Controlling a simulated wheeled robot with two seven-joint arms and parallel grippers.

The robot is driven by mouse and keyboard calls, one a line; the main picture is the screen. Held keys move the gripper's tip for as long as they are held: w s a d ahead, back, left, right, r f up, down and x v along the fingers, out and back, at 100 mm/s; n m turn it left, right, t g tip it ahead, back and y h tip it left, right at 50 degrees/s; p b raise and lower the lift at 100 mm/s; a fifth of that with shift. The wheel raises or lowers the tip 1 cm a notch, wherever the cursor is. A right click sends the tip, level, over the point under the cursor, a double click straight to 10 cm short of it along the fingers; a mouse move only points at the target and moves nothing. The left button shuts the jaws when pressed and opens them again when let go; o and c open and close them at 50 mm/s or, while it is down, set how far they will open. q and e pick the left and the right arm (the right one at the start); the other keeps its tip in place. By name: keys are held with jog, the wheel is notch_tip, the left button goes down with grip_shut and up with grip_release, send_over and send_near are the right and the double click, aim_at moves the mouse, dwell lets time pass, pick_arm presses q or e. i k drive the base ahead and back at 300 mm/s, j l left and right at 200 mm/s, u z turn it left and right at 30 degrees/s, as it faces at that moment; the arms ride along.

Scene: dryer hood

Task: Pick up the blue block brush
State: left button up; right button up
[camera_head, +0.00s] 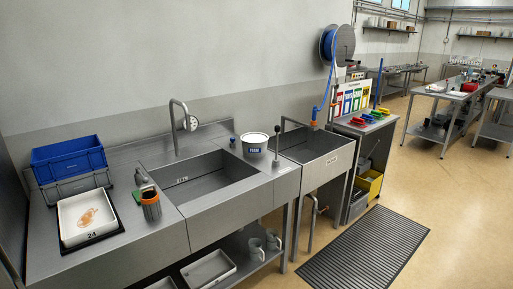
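Several small coloured brush-like items lie on top of the grey cabinet at the right, in front of a colour-coded board (353,97). Neither of my grippers shows in the head view.
A steel counter with a large sink (205,184) fills the left, with a blue crate (69,160), a white tray (86,216) and a white tub (254,145). A smaller sink (322,148) adjoins the cabinet. A black mat (365,250) covers floor before it; floor beyond is clear.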

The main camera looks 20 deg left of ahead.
aim_at(367, 118)
jog(key=i+l+z, duration=0.4)
jog(key=i, duration=0.6)
jog(key=i+z, duration=0.4)
jog(key=i, duration=0.6)
jog(key=i+l, duration=0.1)
jog(key=i, duration=1.8)
jog(key=i+l+u, duration=0.15)
jog(key=i+u, duration=0.3)
jog(key=i, duration=0.15)
jog(key=i+l+u, duration=0.35)
jog(key=i+u, duration=0.15)
jog(key=i+l+u, duration=0.45)
jog(key=i+l, duration=0.15)
